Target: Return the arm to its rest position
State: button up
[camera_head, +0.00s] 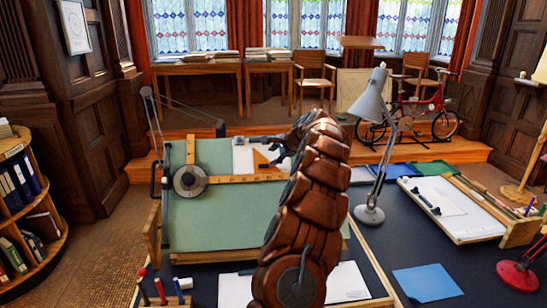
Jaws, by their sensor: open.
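My arm, in brown segmented plating, rises from the bottom middle and bends left at its top. My gripper (273,150) is at its end, dark and small in the view, with its fingers apart over the far right part of the green drafting board (225,222). An orange set square (261,160) and a white sheet (242,158) lie on the board close to the gripper. I cannot tell whether the fingers touch either of them. My arm hides the right part of the board.
A grey desk lamp (371,213) stands right of my arm. A second drafting board (462,222) and a blue sheet (428,283) lie on the dark table. A red lamp base (518,275) is at the right edge. A bookshelf (45,245) stands left.

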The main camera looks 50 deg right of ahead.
dwell(0.5)
jog(key=w+a+r+n+y, duration=0.2)
jog(key=w+a+n+y, duration=0.15)
jog(key=a, duration=1.05)
jog(key=s+a+r+n+g+y, duration=0.15)
jog(key=s+a+n, duration=0.3)
jog(key=a, duration=1.05)
jog(key=s+a+n+g+y, duration=0.1)
jog(key=s+a+n+g, duration=0.3)
jog(key=a, duration=1.1)
jog(key=s+a+f+n+g+h, duration=0.1)
jog(key=s+a+f+n, duration=0.1)
jog(key=s+a+n, duration=0.5)
jog(key=s+a+f+n+g, duration=0.15)
jog(key=s+a, duration=0.25)
jog(key=s, duration=0.7)
jog(key=s+f+n+g+h, duration=0.1)
jog(key=s+f+n, duration=0.1)
jog(key=s, duration=0.7)
jog(key=s+d+f+n+g+h, duration=0.1)
jog(key=s+f, duration=0.3)
jog(key=s, duration=0.6)
jog(key=shift+s+f+n+g+h, duration=0.25)
jog(key=shift+n+g+h, duration=0.1)
jog(key=shift+g+h, duration=0.3)
jog(key=shift+d, duration=0.1)
